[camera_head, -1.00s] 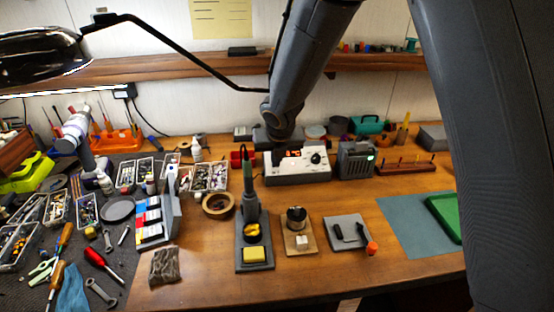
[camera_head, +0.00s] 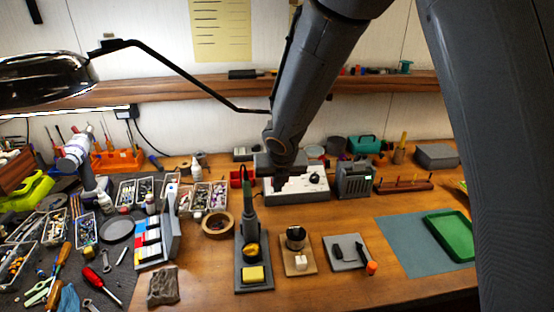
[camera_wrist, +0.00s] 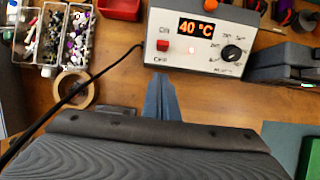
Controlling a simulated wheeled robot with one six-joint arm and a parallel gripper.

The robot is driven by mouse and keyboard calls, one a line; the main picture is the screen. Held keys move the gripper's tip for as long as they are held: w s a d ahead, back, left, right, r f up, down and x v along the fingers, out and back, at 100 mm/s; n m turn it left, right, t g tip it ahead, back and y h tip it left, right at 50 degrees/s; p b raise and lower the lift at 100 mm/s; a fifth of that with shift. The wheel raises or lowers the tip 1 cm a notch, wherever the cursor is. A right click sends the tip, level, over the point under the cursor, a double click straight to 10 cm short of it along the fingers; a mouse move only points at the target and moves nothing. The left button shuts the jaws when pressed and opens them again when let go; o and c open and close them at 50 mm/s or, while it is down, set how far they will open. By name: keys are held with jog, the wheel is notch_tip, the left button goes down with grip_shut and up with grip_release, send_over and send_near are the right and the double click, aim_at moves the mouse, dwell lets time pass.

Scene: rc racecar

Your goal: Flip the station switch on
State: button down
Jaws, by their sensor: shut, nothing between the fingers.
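The station (camera_wrist: 210,30) is a pale box with an orange display (camera_wrist: 198,29) reading 40 °C and a black dial (camera_wrist: 232,53). Its small red switch (camera_wrist: 163,45) sits at the left between the ON and OFF labels; its tilt is too small to tell.
A black cable (camera_wrist: 105,70) runs to the station's left side. A tape roll (camera_wrist: 73,93) and parts bins (camera_wrist: 65,35) lie to its left. A dark grey box (camera_head: 354,180) stands to its right. A soldering iron stand (camera_head: 252,250) is in front. Bench right of it is partly clear.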

jog(key=w+r+p, duration=0.2)
jog(key=w+r, duration=0.1)
jog(key=r, duration=0.6)
jog(key=shift+w+a+r, duration=0.15)
jog(key=shift+w+a, duration=0.15)
jog(key=shift+a, duration=0.15)
